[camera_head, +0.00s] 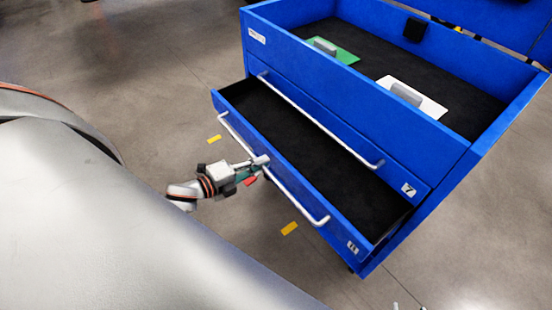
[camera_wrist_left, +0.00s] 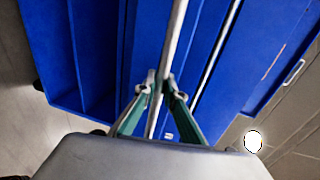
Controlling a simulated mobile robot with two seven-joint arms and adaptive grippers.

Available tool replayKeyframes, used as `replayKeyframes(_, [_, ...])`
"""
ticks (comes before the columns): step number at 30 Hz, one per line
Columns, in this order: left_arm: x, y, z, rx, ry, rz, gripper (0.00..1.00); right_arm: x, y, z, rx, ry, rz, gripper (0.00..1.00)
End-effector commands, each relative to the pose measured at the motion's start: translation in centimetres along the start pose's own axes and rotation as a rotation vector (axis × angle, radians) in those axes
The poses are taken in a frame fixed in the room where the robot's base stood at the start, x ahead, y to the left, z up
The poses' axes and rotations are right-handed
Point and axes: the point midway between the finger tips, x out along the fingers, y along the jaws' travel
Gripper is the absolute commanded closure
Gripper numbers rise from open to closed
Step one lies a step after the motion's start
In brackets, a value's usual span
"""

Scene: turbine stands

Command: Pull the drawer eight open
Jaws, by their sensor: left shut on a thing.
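Drawer eight (camera_head: 343,238) is the lowest drawer of the blue cabinet, with a small "8" label at its front right corner. It stands partly open, and its black floor shows empty. Its long silver handle (camera_head: 293,195) runs along the front. My left gripper (camera_head: 260,162) is shut on this handle near its middle. In the left wrist view the green-grey fingers (camera_wrist_left: 160,88) close around the handle bar (camera_wrist_left: 177,42). My right gripper is not in view.
Drawer seven (camera_head: 400,180) above is shut, with its own silver handle (camera_head: 320,122). The cabinet's top tray holds a green plate (camera_head: 345,57) and a white plate (camera_head: 428,106), each with a grey block. Yellow floor marks (camera_head: 289,229) lie on open grey floor before the drawer.

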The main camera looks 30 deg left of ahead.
Motion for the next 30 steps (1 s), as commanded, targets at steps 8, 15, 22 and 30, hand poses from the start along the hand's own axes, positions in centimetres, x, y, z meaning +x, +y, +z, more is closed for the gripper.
replayKeyframes(8, [-7.1,1.5,0.5,-0.005,0.0,0.006,1.0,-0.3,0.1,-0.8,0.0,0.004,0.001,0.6])
replayKeyframes(15, [-12.6,2.5,0.5,-0.004,0.001,0.002,1.0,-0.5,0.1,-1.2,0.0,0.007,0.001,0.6])
replayKeyframes(22, [-15.1,3.0,0.6,-0.002,0.001,0.0,1.0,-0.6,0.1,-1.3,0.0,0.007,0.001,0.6])
replayKeyframes(30, [-15.7,3.1,0.5,-0.002,0.002,-0.002,1.0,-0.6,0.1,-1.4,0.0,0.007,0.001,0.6])
